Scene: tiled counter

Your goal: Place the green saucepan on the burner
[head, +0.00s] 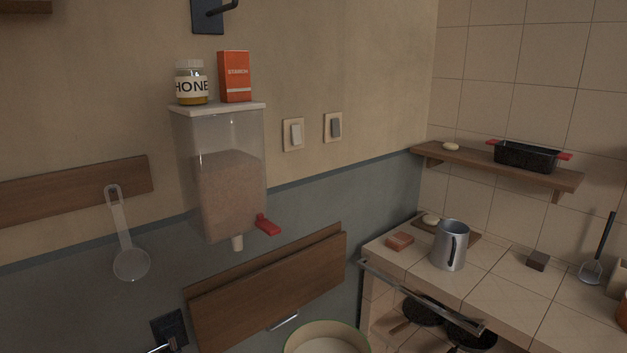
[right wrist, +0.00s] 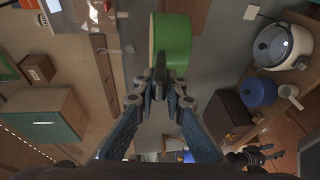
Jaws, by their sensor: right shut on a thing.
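The green saucepan (right wrist: 173,42) is in front of my right gripper (right wrist: 160,84) in the right wrist view. That gripper is shut at the saucepan's near side; the exact grip, seemingly on its handle, is hard to make out. In the head view only the saucepan's pale inside and green rim (head: 326,338) show at the bottom edge, and the right gripper is out of that picture. A dark jointed shape (right wrist: 254,156) at the lower right of the wrist view may be my left gripper; its jaws are unclear. I cannot make out a burner in either view.
A tiled counter (head: 520,290) at right holds a metal mug (head: 450,245), with a metal rail (head: 420,295) along its front. Dark pans (head: 424,310) sit below. A grain dispenser (head: 220,180) and a wooden wall board (head: 265,290) are at left.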

